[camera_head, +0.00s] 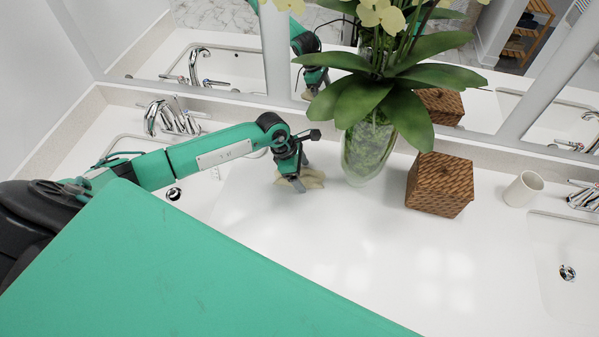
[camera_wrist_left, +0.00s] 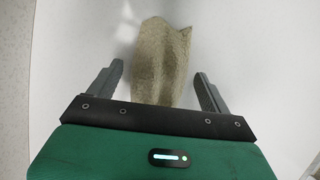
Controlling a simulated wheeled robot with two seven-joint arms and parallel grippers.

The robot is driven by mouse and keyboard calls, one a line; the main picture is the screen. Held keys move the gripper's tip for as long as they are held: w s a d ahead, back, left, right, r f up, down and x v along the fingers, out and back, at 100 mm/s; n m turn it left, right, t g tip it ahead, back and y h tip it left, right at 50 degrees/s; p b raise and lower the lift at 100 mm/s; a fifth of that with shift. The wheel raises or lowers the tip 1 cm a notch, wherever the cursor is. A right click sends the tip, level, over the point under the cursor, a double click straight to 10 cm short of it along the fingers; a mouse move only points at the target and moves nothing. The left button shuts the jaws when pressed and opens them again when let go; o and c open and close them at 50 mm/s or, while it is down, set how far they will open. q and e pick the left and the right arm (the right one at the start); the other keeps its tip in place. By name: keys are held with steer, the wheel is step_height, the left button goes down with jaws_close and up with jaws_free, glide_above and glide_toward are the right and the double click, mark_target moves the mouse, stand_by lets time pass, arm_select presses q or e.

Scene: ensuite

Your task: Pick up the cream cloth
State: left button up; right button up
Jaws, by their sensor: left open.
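The cream cloth (camera_head: 312,180) lies crumpled on the white counter, left of the glass vase. My left gripper (camera_head: 294,184) points down at the cloth and hides part of it. In the left wrist view the cloth (camera_wrist_left: 162,58) shows as a beige folded piece in front of and between the two fingers of the left gripper (camera_wrist_left: 160,85). The fingers are spread apart, one on each side of the cloth's near end. I cannot tell whether they touch it. My right gripper is not in view.
A glass vase (camera_head: 368,152) with an orchid stands close right of the cloth. A brown woven box (camera_head: 440,185) and a white cup (camera_head: 523,189) stand farther right. Sinks lie at both sides, and a mirror runs behind. The front counter (camera_head: 390,255) is clear.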

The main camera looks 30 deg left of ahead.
arm_select(q)
steer(key=c, duration=1.1)
steer(key=shift+o, duration=0.2)
steer(key=shift+r, duration=0.45)
step_height(320, 180, up, 19)
steer(key=b, duration=0.6)
steer(key=o, duration=0.4)
steer(key=c, duration=0.3)
